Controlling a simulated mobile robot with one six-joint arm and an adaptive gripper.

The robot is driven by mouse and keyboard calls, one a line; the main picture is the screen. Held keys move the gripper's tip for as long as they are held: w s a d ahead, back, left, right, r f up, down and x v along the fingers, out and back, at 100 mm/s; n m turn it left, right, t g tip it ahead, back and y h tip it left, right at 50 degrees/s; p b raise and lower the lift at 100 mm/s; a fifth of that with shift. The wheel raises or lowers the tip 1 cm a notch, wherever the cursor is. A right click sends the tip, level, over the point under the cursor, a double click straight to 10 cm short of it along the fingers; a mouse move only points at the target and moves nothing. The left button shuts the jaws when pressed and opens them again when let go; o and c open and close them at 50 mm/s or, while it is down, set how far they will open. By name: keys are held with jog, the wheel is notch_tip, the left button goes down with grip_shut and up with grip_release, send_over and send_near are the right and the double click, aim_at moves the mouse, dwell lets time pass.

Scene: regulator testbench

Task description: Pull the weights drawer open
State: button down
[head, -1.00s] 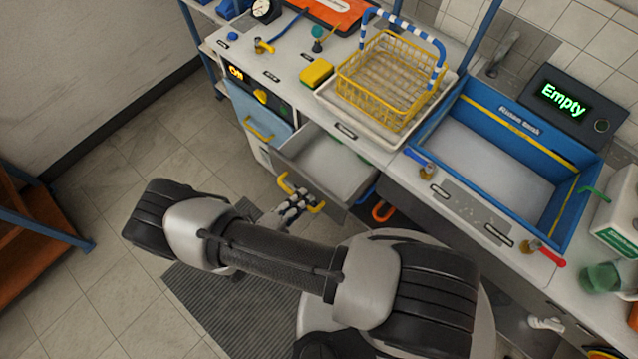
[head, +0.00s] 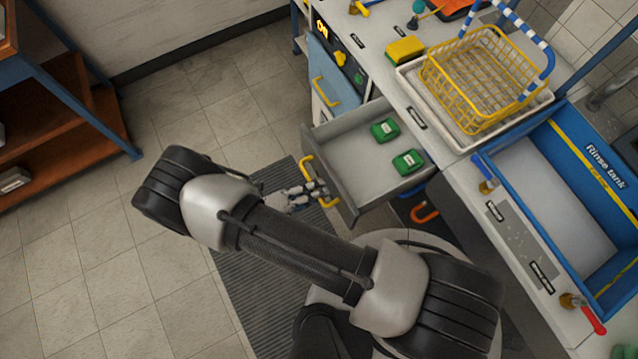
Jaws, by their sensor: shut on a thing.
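The weights drawer (head: 352,160) is a grey drawer standing well out from the counter front. Two green weights (head: 407,162) lie inside it, apart from each other. Its yellow handle (head: 308,168) is on the front panel. My gripper (head: 318,191) is at the handle and shut on it. My arm comes in from below and to the left of the drawer. The fingertips are small in this view and partly cover the handle's middle.
A blue door with a yellow handle (head: 323,92) is left of the drawer. An orange handle (head: 424,212) shows below. The floor at left (head: 165,250) is clear.

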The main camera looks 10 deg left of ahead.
jog(key=c, duration=1.7)
grip_release()
jog(key=shift+o, duration=0.2)
jog(key=v, duration=1.2)
